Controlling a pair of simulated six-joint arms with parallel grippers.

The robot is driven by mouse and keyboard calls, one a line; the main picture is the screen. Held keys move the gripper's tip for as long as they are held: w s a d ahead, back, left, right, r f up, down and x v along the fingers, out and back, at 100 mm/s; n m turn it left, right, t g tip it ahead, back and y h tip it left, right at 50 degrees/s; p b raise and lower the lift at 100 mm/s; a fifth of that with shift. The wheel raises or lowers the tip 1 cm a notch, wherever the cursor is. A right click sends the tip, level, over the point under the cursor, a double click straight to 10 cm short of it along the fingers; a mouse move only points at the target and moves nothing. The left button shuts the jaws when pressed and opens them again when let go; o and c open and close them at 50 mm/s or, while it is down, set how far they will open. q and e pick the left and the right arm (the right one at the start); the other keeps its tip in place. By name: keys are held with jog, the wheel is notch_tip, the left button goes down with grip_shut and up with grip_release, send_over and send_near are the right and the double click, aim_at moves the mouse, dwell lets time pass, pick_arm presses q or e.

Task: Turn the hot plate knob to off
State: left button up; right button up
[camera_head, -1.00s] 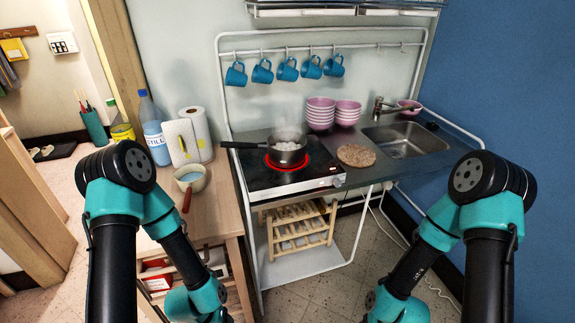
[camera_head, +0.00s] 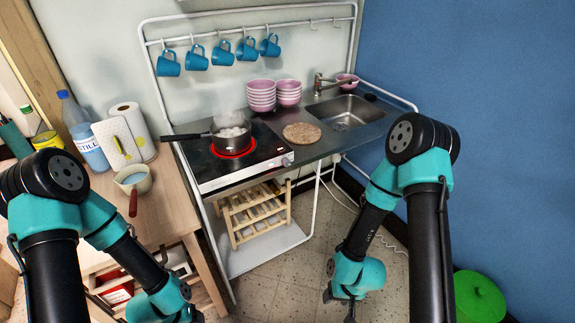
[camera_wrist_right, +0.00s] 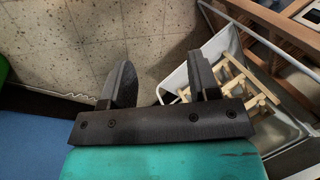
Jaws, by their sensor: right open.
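The hot plate (camera_head: 208,173) is set in the black counter, and its burner glows red under a steaming pot (camera_head: 231,140) of white round things. The knob (camera_head: 288,159) is small and pale at the right end of the hot plate's front panel; its setting is too small to read. My right gripper (camera_head: 339,304) hangs low over the floor, below and right of the knob and well apart from it. In the right wrist view its jaws (camera_wrist_right: 159,62) are open and empty. My left arm is at the lower left, its gripper outside the picture.
The pot's handle (camera_head: 184,137) points left. A round cork-like mat (camera_head: 302,133) lies right of the hot plate, before the sink (camera_head: 345,112). A wooden rack (camera_head: 256,212) stands below the counter. A green bin (camera_head: 479,297) is at the lower right. Floor between is free.

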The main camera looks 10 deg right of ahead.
aim_at(288, 164)
jog(key=w+a+r+n+t+y, duration=0.1)
jog(key=w+r+n+t, duration=0.1)
jog(key=w+r+t, duration=0.6)
jog(key=w+r+n+t, duration=0.25)
jog(key=w+r, duration=0.35)
jog(key=w, duration=0.5)
jog(key=w+r+t, duration=0.1)
jog(key=r+t, duration=0.1)
jog(key=r, duration=0.3)
jog(key=w+r+t+y, duration=0.1)
jog(key=w+r+t, duration=0.1)
jog(key=r, duration=0.3)
jog(key=shift+w+a+t+y, duration=0.3)
jog(key=shift+a+t, duration=0.15)
jog(key=shift+t, duration=0.3)
jog(key=shift+n, duration=0.25)
jog(key=x, duration=1.7)
jog(key=shift+w, duration=0.15)
